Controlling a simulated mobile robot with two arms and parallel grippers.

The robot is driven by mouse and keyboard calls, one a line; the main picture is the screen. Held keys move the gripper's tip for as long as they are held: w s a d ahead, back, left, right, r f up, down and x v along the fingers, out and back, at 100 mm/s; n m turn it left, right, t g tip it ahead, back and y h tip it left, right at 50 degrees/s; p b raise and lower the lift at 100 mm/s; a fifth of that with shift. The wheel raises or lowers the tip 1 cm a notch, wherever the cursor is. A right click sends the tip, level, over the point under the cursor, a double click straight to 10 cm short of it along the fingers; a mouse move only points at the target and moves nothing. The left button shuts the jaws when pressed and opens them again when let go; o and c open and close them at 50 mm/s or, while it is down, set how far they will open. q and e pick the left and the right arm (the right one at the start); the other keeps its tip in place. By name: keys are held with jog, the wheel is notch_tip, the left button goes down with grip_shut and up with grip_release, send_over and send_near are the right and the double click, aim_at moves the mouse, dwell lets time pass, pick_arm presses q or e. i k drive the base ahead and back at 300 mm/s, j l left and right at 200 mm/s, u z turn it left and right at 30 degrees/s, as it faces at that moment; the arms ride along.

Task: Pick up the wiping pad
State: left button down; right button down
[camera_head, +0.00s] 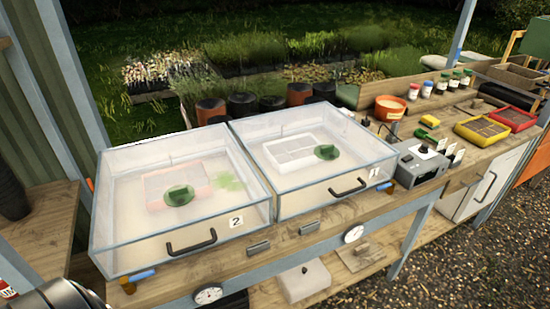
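A similar green piece (326,152) shows at the box marked 1 (300,204). I cannot tell for certain which of these is the wiping pad, or whether the round pieces lie on the lids or inside. A green smear (230,182) shows at box 2. Neither gripper is in view.
A grey device with a knob (421,166) stands right of box 1. An orange pot (390,108), several small bottles, a red tray (482,131) and a yellow tray (513,118) stand farther right. Black handles (191,243) stick out from the box fronts. A post (78,80) rises at left.

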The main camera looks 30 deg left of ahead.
aim_at(429, 121)
jog(key=i+l, duration=0.25)
jog(key=i+l+u, duration=0.15)
jog(key=l, duration=0.35)
jog(key=i+l, duration=0.35)
jog(key=i+l+u, duration=0.1)
jog(key=i+l, duration=0.15)
jog(key=l, duration=0.15)
jog(key=i+l, duration=0.25)
jog(key=l, duration=0.2)
jog(key=i+l+u, duration=0.15)
jog(key=l, duration=0.25)
jog(key=i, duration=0.05)
